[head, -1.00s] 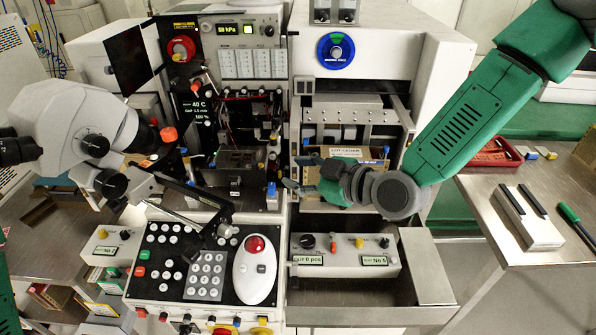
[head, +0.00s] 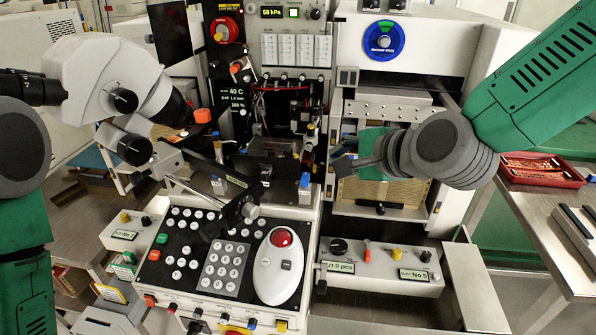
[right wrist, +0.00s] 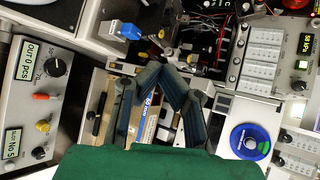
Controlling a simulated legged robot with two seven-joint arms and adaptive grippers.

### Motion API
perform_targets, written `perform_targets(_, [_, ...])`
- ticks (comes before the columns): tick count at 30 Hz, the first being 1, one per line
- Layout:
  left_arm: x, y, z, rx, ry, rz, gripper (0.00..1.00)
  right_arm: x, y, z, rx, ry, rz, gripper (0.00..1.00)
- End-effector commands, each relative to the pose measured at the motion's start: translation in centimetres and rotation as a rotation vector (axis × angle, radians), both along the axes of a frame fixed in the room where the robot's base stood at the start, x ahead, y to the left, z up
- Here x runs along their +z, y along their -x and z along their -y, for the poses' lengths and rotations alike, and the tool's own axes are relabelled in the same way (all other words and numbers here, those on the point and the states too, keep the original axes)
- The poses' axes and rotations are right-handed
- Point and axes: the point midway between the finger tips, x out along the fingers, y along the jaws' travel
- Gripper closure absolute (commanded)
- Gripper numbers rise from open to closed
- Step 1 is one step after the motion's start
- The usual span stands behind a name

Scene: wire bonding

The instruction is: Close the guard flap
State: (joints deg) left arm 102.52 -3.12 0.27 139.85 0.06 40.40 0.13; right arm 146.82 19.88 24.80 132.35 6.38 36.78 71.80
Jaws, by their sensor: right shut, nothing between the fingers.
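My right gripper (head: 350,166) is shut and empty, in front of the open bay on the machine's right side. It also shows in the right wrist view (right wrist: 168,72), its dark fingers bent together at the tips. Behind and below it sits a tan magazine (head: 352,196) with a white and blue label in the wrist view (right wrist: 152,115). A grey metal plate with a row of small holes (head: 385,112) spans the bay above the gripper. I cannot tell surely which part is the guard flap; the gripper and wrist hide part of the bay. My left gripper is out of view.
A control box with knobs (head: 375,262) stands below the bay. A keypad panel with a red-topped trackball (head: 280,255) lies to its left. A microscope (head: 110,80) stands at the left. A red tray (head: 540,168) sits on the right table.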

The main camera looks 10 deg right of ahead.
Motion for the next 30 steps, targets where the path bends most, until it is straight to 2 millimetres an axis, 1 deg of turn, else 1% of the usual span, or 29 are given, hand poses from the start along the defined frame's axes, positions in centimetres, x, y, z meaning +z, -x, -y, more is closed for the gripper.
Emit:
perform_targets(1, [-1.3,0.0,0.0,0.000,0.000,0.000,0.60,-0.4,0.4,-0.1,-0.077,-0.111,-0.059,1.00])
perform_targets(6, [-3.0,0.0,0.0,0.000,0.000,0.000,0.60,-0.4,1.6,-0.2,-0.335,-0.467,-0.255,1.00])
perform_targets(9, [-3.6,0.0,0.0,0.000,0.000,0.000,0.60,-0.3,2.1,-0.3,-0.441,-0.610,-0.332,1.00])
perform_targets(12, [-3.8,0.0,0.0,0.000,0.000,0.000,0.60,-0.2,2.4,-0.4,-0.504,-0.695,-0.377,1.00])
perform_targets(16, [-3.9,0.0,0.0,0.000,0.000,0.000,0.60,-0.4,2.3,-0.5,-0.533,-0.734,-0.397,1.00])
perform_targets(20, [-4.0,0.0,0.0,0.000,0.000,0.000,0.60,-1.3,1.1,-1.0,-0.533,-0.733,-0.398,1.00])
perform_targets(30, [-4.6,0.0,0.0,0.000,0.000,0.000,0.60,-5.2,-4.4,-3.4,-0.531,-0.730,-0.397,1.00])
